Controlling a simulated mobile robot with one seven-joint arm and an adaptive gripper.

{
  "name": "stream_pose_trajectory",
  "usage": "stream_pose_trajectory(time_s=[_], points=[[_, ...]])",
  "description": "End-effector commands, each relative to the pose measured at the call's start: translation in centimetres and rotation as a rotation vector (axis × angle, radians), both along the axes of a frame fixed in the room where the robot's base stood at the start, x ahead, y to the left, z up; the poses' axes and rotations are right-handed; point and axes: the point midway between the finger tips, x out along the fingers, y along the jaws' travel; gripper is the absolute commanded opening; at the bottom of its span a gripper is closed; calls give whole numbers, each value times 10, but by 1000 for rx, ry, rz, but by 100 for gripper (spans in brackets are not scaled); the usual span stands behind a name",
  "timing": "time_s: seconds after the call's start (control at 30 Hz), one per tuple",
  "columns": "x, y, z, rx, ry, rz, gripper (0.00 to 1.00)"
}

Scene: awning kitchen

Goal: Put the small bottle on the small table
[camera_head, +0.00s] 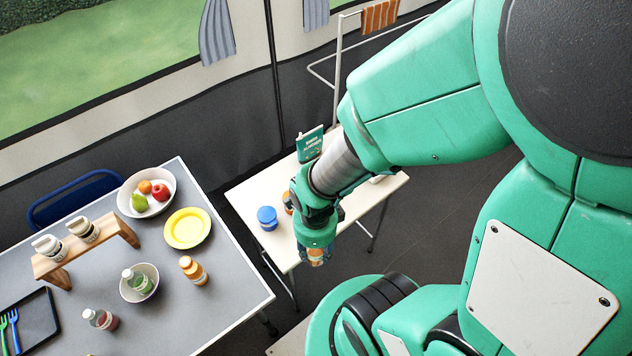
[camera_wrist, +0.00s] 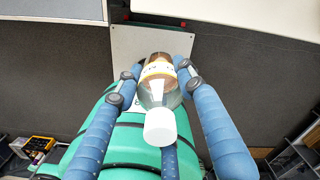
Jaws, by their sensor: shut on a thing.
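The small bottle (camera_wrist: 160,92) is clear with a white cap and a yellow-orange label. My gripper (camera_wrist: 158,80) is shut on it, with blue fingers on both sides, and the cap points toward the wrist camera. In the head view my gripper (camera_head: 316,257) hangs low by the front edge of the small table, with only a bit of the bottle showing. The small table (camera_head: 252,196) is white and stands behind my arm, which hides part of its top. I cannot tell how high the bottle is relative to the tabletop.
On the small table are a blue jar (camera_head: 267,218), an orange item (camera_head: 288,203) and a green book (camera_head: 310,144). A grey table (camera_head: 240,286) at left holds a fruit bowl (camera_head: 161,183), a yellow plate (camera_head: 187,228) and several bottles. A towel rack (camera_head: 338,60) stands behind.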

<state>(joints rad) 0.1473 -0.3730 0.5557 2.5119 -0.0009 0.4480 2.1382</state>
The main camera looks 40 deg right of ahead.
Motion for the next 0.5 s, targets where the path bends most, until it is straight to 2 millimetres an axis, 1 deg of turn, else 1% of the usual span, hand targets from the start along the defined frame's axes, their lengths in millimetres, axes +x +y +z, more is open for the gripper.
stream_pose_trajectory(time_s=[0.1, 0.37, 0.5], points=[[-11, -3, -3, 0, -1, -28, 10], [-31, -6, -10, 0, -1, -76, 10], [-30, -6, -18, 0, 1, -73, 10]])
